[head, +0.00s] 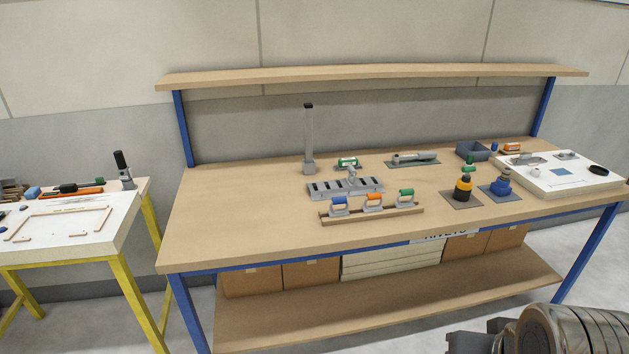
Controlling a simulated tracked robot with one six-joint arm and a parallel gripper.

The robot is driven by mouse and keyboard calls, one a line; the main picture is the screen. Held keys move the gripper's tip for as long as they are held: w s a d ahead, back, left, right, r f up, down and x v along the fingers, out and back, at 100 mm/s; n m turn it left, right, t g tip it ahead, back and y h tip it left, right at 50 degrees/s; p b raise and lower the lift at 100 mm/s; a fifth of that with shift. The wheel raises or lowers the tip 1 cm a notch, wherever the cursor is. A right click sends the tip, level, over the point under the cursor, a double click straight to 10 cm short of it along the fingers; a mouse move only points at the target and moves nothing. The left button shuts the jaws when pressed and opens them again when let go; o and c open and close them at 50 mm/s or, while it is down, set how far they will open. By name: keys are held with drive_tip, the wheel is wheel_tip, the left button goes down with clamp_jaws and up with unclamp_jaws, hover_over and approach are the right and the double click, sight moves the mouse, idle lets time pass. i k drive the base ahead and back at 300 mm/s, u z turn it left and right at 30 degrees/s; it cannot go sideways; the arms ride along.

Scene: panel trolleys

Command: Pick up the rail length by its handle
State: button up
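A grey bar with dark slots (330,189), which looks like the rail length, lies on the wooden workbench left of its middle. A small grey knob-like piece (352,175) rises from it and may be its handle; the detail is too small to be sure. The bar lies just behind a wooden strip with coloured handles. Ribbed metal and dark grey parts, which seem to be my arm and gripper (482,338), show at the bottom right. They are cut off by the picture edge, well in front of the bench and apart from the bar. The fingertips are not clear.
The wooden strip (408,211) carries blue, orange and green handled pieces. A tall grey post (309,140) stands behind the bar. Yellow (463,188) and blue (502,183) tools stand to the right. A shelf (370,73) overhangs the back. The bench's front left is clear.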

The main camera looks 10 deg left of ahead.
sight(350, 186)
drive_tip(key=u, duration=0.4)
drive_tip(key=i, duration=0.75)
drive_tip(key=u, duration=0.65)
drive_tip(key=i, duration=0.95)
drive_tip(key=u, duration=0.3)
